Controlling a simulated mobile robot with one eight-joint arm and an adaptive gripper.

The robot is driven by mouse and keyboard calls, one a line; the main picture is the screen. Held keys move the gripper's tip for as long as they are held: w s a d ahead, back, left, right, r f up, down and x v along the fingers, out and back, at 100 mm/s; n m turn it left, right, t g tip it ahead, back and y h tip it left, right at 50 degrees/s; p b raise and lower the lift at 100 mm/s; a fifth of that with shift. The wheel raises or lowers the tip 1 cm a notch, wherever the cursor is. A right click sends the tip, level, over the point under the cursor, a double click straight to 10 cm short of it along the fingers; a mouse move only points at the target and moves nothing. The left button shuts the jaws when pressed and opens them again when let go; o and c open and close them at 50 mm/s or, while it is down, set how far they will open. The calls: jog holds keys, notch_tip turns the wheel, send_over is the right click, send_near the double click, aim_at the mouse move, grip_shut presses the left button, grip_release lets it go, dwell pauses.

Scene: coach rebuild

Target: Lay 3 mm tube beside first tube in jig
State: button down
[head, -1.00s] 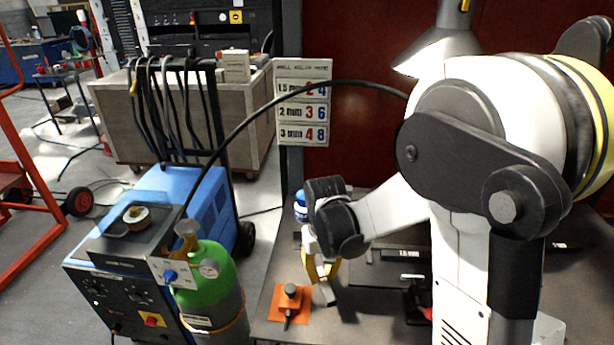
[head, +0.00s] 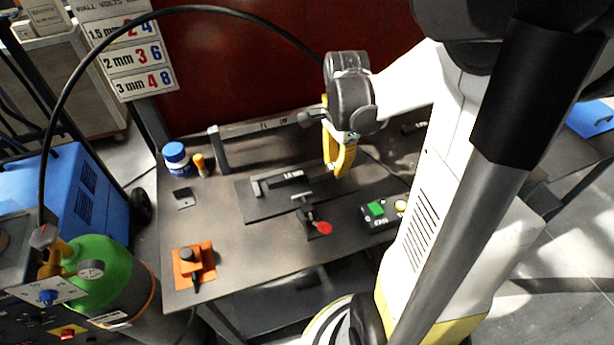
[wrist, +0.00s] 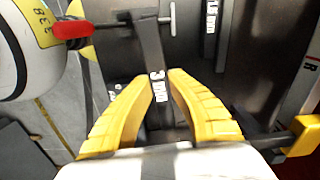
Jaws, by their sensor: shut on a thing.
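My gripper (head: 340,158) has yellow fingers and hangs over the right part of the jig. In the wrist view its fingertips (wrist: 161,82) are shut on the dark 3 mm tube (wrist: 149,45), whose label shows between them. The held tube points away from the gripper, its far part near the clamp's bar; I cannot tell whether it touches anything. In the head view I cannot make it out clearly. The jig (head: 255,211) is a dark plate on the table. The first tube (head: 284,180), labelled 1.5 mm, lies in it; it also shows in the wrist view (wrist: 209,35).
A red-handled clamp (head: 322,228) stands at the jig's front edge. A green-button box (head: 377,209) is to its right. An orange block (head: 190,268), a blue jar (head: 176,158) and a post (head: 217,150) stand left.

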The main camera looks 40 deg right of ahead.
jog(key=shift+s+d+r+m, duration=0.1)
jog(key=shift+s+d+m, duration=0.15)
jog(key=shift+d+m, duration=0.25)
jog(key=shift+w+a+f, duration=0.1)
jog(key=shift+w+f, duration=0.1)
jog(key=shift+f, duration=0.05)
jog(key=b, duration=0.4)
send_over(298, 191)
notch_tip(298, 191, down, 6)
jog(key=shift+w+f, duration=0.1)
jog(key=shift+f, duration=0.1)
notch_tip(298, 191, down, 4)
jog(key=shift+f+b, duration=0.1)
jog(key=shift+b, duration=1)
jog(key=shift+f+b, duration=0.4)
jog(key=shift+b, duration=0.05)
